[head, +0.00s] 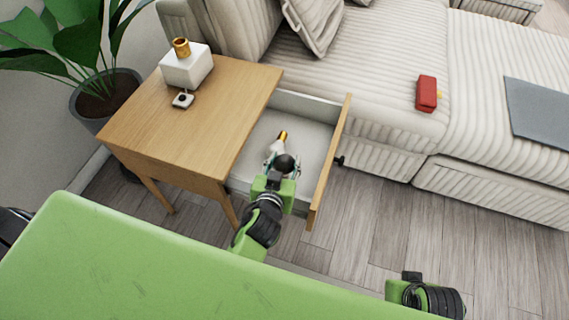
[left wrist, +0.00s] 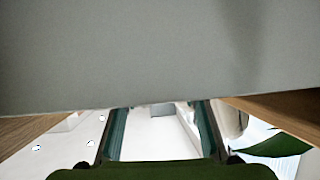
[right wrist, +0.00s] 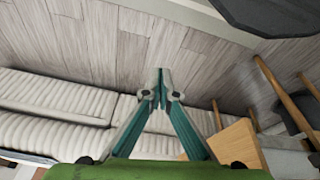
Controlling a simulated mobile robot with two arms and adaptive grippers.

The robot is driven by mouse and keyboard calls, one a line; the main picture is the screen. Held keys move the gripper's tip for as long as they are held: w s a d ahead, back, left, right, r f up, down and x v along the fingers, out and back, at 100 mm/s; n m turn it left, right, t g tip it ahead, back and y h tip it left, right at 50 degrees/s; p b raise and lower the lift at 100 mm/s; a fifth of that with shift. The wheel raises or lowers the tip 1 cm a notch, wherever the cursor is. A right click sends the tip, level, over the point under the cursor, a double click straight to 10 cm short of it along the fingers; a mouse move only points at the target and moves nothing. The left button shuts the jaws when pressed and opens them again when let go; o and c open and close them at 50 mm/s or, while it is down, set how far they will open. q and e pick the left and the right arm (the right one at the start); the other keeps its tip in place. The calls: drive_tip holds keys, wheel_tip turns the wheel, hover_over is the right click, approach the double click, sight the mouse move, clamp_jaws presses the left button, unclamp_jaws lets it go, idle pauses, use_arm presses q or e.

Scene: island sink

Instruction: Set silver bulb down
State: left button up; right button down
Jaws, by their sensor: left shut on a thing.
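The silver bulb (head: 277,147) has a pale body and a gold base that points up and away. It is inside the open drawer (head: 309,136) of the wooden side table. My left gripper (head: 282,166) reaches into the drawer from the front and is shut on the bulb. I cannot tell whether the bulb touches the drawer floor. In the left wrist view, the fingers (left wrist: 161,130) stand apart around a pale shape, and a grey surface fills the top. My right gripper (right wrist: 162,92) is shut and empty, its fingertips together, over the floor.
On the side table (head: 185,125) stand a white block lamp base (head: 187,68) with a gold socket and a small switch (head: 183,99). A potted plant (head: 104,95) is behind it. A sofa (head: 385,55) with a red object (head: 427,93) is beside the drawer. The floor (head: 370,220) is clear.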

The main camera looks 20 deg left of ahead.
use_arm(q)
drive_tip(key=shift+f, duration=0.25)
use_arm(e)
drive_tip(key=shift+r, duration=0.5)
use_arm(q)
drive_tip(key=o, duration=1.1)
use_arm(e)
drive_tip(key=shift+r, duration=0.1)
